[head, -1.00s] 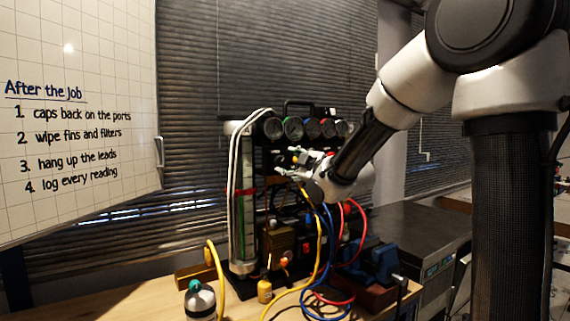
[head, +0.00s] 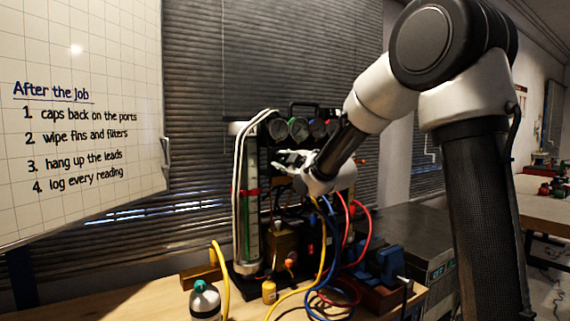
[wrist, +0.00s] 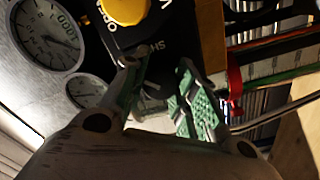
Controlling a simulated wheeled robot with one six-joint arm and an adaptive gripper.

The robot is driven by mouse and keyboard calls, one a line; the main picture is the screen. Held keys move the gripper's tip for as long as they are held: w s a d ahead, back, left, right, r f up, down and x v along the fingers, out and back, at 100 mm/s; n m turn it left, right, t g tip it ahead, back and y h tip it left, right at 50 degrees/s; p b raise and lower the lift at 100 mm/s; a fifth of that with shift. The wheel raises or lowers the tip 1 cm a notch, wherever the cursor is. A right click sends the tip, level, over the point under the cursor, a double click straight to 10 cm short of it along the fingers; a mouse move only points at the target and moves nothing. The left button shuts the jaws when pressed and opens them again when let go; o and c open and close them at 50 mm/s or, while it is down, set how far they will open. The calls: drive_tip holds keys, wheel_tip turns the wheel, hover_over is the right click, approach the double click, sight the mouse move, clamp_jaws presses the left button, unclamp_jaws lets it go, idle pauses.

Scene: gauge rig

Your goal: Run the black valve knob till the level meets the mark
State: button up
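The sight tube (head: 247,215) stands upright on the left side of the rig, with a red mark band (head: 250,191) partway up and green low in it. In the wrist view the tube (wrist: 288,62) runs sideways at right, and its red band (wrist: 234,84) shows. My gripper (head: 284,163) is in front of the rig, right of the tube. Its green-padded fingers are apart in the wrist view (wrist: 160,98), with no knob between them. A yellow knob (wrist: 128,8) sits just beyond the fingers on a black panel lettered OPEN and SHUT. I cannot make out the black valve knob.
Round gauges (head: 298,128) line the rig's top; two dials (wrist: 48,32) show in the wrist view. Hoses (head: 322,250) hang below my gripper.

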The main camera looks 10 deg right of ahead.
drive_tip(key=shift+m, duration=0.3)
drive_tip(key=shift+c, duration=0.3)
drive_tip(key=m, duration=0.3)
drive_tip(key=shift+m, duration=2.6)
drive_tip(key=o, duration=1.1)
drive_tip(key=shift+c, duration=0.2)
drive_tip(key=v, duration=1.2)
